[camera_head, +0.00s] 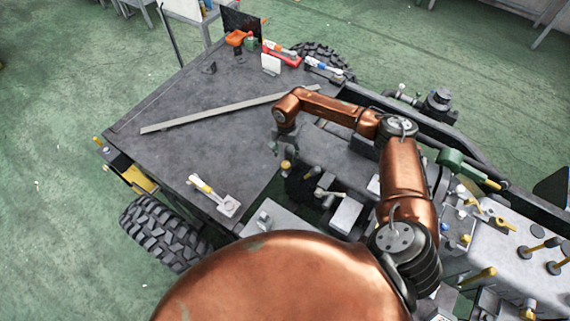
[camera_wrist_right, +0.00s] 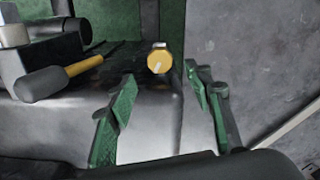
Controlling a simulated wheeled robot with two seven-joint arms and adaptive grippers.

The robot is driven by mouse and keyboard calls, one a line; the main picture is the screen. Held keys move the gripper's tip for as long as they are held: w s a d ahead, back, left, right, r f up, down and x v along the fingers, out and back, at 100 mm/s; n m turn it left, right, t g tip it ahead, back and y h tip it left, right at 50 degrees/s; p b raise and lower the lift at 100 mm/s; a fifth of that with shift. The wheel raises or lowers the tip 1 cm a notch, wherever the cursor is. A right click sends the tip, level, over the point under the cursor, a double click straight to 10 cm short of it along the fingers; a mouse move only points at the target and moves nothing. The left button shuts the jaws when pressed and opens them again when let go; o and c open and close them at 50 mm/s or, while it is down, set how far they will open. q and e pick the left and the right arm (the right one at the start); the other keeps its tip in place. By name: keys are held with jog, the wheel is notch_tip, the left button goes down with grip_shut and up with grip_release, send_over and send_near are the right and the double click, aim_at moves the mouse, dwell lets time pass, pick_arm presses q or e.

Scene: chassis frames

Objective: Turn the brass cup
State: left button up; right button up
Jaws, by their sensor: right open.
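The brass cup looks like a small round yellow cap (camera_wrist_right: 159,61) with a pale mark on its face. In the wrist view it lies just beyond the gap between my right gripper's green fingertips (camera_wrist_right: 160,82), apart from both. In the head view a small yellow piece (camera_head: 285,165), probably the same cup, shows just below my right gripper (camera_head: 275,148) at the edge of the grey deck. My right gripper is open and holds nothing. My left gripper is not in view.
The flat grey deck (camera_head: 180,120) carries a long metal bar (camera_head: 215,110). A yellow-handled tool (camera_head: 205,187) lies near its front edge, and coloured tools (camera_head: 280,55) at the back. In the wrist view a dark cylinder with a yellow rod (camera_wrist_right: 85,65) is left of the cup.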

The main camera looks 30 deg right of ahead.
aim_at(286, 164)
jog(key=shift+s+d+f+n, duration=0.1)
jog(key=shift+n, duration=0.4)
jog(key=shift+f, duration=0.35)
jog(key=shift+f+p, duration=0.7)
jog(key=shift+f, duration=2.75)
